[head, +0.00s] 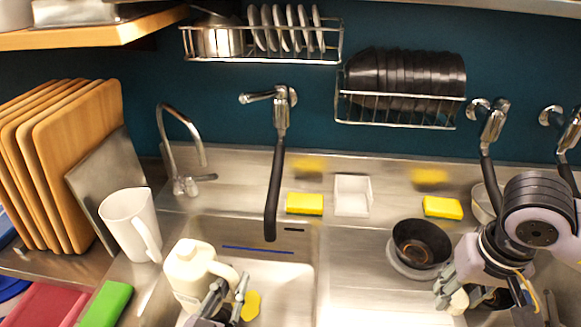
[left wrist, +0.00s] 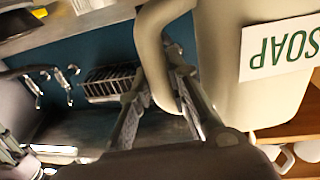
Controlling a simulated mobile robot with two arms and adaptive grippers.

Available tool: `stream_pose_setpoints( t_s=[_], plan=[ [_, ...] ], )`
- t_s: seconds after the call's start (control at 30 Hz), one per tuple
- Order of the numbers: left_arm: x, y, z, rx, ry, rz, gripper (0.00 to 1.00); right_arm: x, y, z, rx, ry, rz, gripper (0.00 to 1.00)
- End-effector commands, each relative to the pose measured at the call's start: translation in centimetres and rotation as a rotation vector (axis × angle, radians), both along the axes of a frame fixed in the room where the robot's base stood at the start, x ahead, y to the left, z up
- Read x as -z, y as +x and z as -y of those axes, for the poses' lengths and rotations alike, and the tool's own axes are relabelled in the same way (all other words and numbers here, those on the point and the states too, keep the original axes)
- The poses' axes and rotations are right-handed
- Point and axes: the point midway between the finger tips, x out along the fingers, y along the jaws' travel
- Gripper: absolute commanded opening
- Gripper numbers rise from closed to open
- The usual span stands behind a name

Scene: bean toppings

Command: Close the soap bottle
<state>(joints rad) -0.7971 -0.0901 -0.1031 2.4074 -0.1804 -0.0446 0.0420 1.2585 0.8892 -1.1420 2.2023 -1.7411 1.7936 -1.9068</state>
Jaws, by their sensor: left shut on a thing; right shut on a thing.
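The soap bottle (head: 190,275) is a cream jug with a side handle, standing upright or nearly so over the left sink in the head view. Its label reads SOAP in the left wrist view, where the bottle body (left wrist: 270,95) fills the right side. My left gripper (head: 228,292) is shut on the bottle's handle (left wrist: 158,60). Whether a cap sits on the bottle's short neck (head: 187,248) is not clear. My right gripper (head: 452,294) is at the right, apart from the bottle, and is shut on a small cream object (head: 458,302), mostly hidden by the fingers.
A white pitcher (head: 131,225) stands left of the sink. A tap (head: 273,190) hangs down behind the bottle. A yellow piece (head: 250,305) lies in the sink. A dark bowl (head: 420,243) sits near my right gripper. Steel counter between the arms is clear.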

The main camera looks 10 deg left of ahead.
Motion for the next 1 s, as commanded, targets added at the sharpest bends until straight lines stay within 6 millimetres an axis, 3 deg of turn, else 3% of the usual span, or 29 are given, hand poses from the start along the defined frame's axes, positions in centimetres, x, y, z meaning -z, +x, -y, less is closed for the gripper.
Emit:
stream_pose_setpoints(
  t_s=[0.33,1.0],
  plan=[
    [-0.5,0.9,1.8,0.091,0.006,0.011,0.00,0.0,0.0,0.0,0.001,0.000,0.000,0.26],
    [-1.1,5.1,11.6,0.582,0.009,0.010,0.00,0.0,0.0,0.0,0.001,0.000,0.000,0.26]
  ],
)
